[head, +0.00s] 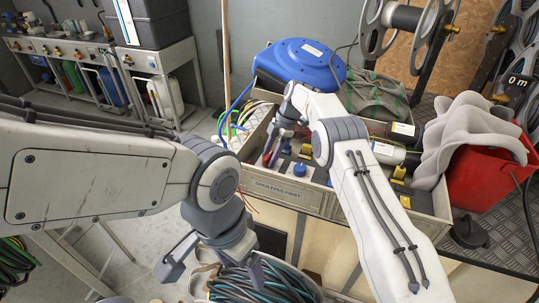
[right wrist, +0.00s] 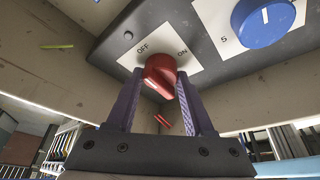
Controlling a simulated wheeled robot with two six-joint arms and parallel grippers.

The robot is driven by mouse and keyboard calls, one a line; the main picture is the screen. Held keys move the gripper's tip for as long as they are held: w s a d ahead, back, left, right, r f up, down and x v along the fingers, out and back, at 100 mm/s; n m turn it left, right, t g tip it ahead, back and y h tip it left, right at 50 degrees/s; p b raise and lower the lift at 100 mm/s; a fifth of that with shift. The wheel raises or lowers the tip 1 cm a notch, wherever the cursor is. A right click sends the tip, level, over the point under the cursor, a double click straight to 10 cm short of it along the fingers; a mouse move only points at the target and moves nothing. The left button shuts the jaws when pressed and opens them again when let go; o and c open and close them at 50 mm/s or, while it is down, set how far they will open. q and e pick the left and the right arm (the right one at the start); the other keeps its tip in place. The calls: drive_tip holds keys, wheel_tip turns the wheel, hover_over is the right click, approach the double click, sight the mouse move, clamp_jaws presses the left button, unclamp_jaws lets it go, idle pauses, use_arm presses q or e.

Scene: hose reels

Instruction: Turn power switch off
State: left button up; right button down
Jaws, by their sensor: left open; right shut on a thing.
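The power switch is a red knob (right wrist: 160,72) on a white plate marked OFF on the left and ON on the right in the right wrist view. My right gripper (right wrist: 160,78) has one purple finger on each side of it and is shut on it. A white mark shows on the knob's lower left side; I cannot tell which label it points to. In the head view my right gripper (head: 280,140) reaches down at the grey box, and part of the red knob (head: 267,158) shows there. My left gripper (head: 215,268) is open and empty, lower down.
A blue knob (right wrist: 264,20) sits beside the switch. The labelled crate (head: 285,191) stands below my right arm, with a blue hose reel (head: 300,64) behind. A red bin (head: 488,178) is at right. Coiled hoses (head: 262,285) lie under my left gripper.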

drive_tip(key=shift+r, duration=0.1)
idle(0.5)
drive_tip(key=shift+c, duration=1.5)
unclamp_jaws()
drive_tip(key=p+v, duration=1)
drive_tip(key=shift+r+p, duration=0.2)
drive_tip(key=shift+p, duration=0.1)
